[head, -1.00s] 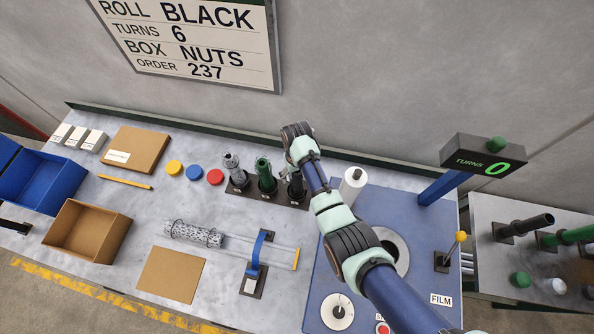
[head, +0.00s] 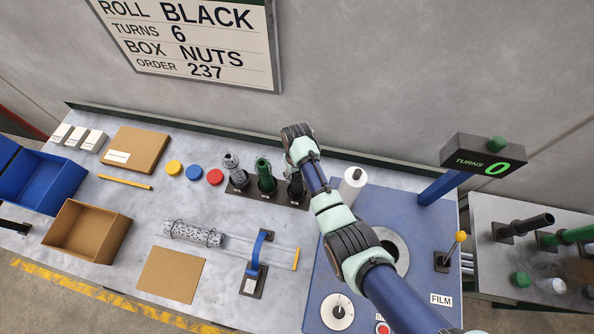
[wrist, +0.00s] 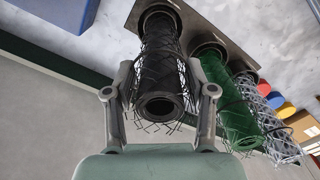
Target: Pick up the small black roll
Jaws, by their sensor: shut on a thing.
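The small black roll (wrist: 160,65) stands upright on a dark base plate; in the wrist view its open top end points toward me, with loose wire ends around it. In the head view the black roll (head: 296,187) is mostly hidden behind my arm. My gripper (wrist: 160,88) has one finger on each side of the roll near its top and is shut on it. The roll is still at its stand.
A green roll (wrist: 222,92) and a grey roll (wrist: 262,105) stand beside the black one, close to my right finger. A white film roll (head: 352,183) stands on the blue machine bed (head: 325,280). The wall (head: 370,80) is close behind.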

